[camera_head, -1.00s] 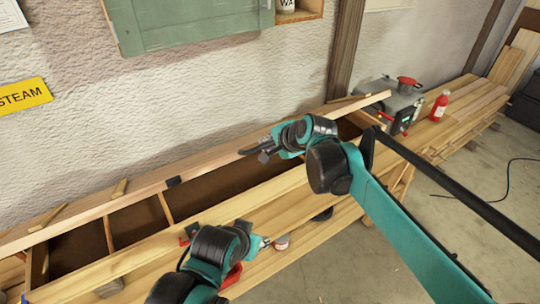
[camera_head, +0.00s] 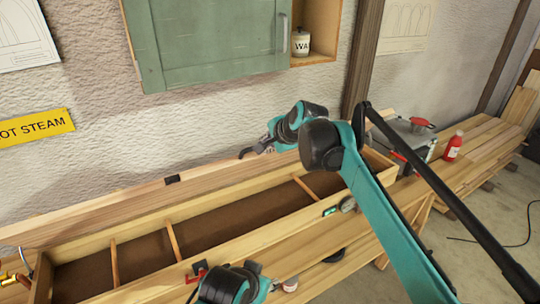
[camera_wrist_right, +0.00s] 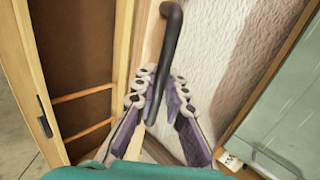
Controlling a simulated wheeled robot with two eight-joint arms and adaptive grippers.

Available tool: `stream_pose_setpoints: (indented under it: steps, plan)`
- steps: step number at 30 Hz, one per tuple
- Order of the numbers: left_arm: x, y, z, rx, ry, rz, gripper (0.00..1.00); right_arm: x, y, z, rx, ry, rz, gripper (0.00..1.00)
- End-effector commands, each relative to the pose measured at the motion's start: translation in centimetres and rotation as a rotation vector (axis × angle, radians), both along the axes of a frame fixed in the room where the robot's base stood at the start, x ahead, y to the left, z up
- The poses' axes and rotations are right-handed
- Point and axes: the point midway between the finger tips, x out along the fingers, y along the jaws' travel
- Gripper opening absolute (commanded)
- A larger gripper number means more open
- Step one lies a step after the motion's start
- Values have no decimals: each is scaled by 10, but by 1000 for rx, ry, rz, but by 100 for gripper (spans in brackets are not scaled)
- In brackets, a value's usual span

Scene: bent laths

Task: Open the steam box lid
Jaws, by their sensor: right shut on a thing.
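The steam box (camera_head: 225,268) is a long wooden trough with a dark brown inside and thin wooden crossbars. Its lid (camera_head: 110,205) is a long plank swung up along the back edge, on the wall side, so the inside shows. My right gripper (camera_head: 253,152) is at the lid's upper edge. In the right wrist view it (camera_wrist_right: 158,85) is shut on a black bar handle (camera_wrist_right: 172,45), with the box to the left. My left arm's end (camera_head: 235,285) is at the front of the box, cut off by the bottom edge; its fingers cannot be made out.
A red latch (camera_head: 196,272) sits on the front wall. A green-lit device and a round gauge (camera_head: 348,204) are farther right. A green cabinet (camera_head: 210,45) hangs above. A red bottle (camera_head: 454,145) and a grey machine (camera_head: 415,135) stand on the bench at right.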

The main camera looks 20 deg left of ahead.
Motion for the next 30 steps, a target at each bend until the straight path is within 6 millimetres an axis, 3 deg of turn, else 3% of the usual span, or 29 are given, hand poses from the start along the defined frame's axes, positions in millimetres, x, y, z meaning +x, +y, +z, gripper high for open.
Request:
stream_pose_setpoints:
  steps: [5,16,27,30]
  plan:
    - [0,0,0,0,0,0,40,8,10,6,0,-1,-1,0]
    - [0,0,0,0,0,0,40,39,51,31,0,1,1,0]
    - [0,0,0,0,0,0,40,43,55,33,-1,1,0,0]
    - [0,0,9,0,0,0,40,45,58,37,-1,1,1,0]
